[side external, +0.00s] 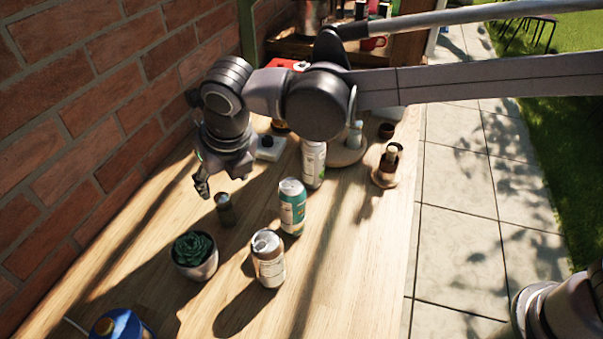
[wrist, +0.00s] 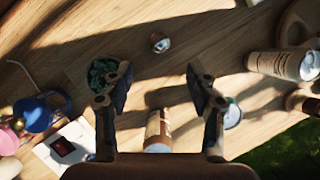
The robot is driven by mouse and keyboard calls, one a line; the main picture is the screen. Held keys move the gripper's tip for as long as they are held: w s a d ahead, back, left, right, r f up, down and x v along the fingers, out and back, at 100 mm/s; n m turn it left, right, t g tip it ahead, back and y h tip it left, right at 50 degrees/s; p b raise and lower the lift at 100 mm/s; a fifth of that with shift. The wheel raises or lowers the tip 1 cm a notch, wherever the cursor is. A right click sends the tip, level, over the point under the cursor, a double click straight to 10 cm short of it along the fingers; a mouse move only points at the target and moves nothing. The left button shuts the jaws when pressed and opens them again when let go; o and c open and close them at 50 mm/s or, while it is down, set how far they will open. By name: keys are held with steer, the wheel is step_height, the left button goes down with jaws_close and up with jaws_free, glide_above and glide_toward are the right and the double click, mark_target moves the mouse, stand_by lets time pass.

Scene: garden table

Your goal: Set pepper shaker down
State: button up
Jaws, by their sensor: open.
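The pepper shaker (side external: 225,210), a small dark cylinder with a lighter top, stands upright on the wooden table, by itself. In the wrist view it is seen from above as a small shaker (wrist: 160,43) beyond the fingertips, with nothing touching it. My gripper (side external: 202,187) is up and to the left of it in the side view, clear of it. In the wrist view the two fingers of my gripper (wrist: 159,82) are spread wide with nothing held between them.
A potted succulent (side external: 194,255), a beige can (side external: 268,260), a teal can (side external: 292,208) and a tall can (side external: 313,163) stand nearby. A blue object (side external: 122,324) is at the front left. A brown bottle (side external: 388,165) stands right. The brick wall (side external: 90,110) borders the table.

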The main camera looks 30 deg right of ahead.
steer(key=s+d+r+m+t, duration=0.1)
steer(key=s+d+r+m, duration=0.15)
steer(key=d+m, duration=0.9)
steer(key=s+d+r+m, duration=0.1)
steer(key=d+r+m, duration=0.2)
steer(key=d+m, duration=0.8)
steer(key=s+d+f+m, duration=0.3)
steer(key=s+d+m, duration=0.2)
steer(key=d+m, duration=0.3)
steer(key=s+d+f+m+t, duration=0.1)
steer(key=s+d+f+m, duration=0.2)
steer(key=s+d+m, duration=0.3)
steer(key=d+m, duration=0.2)
steer(key=d, duration=0.1)
steer(key=shift+s+d+f+t+h, duration=0.15)
steer(key=shift+s+f+t+h, duration=0.15)
steer(key=shift+h, duration=0.1)
steer(key=shift+w, duration=0.1)
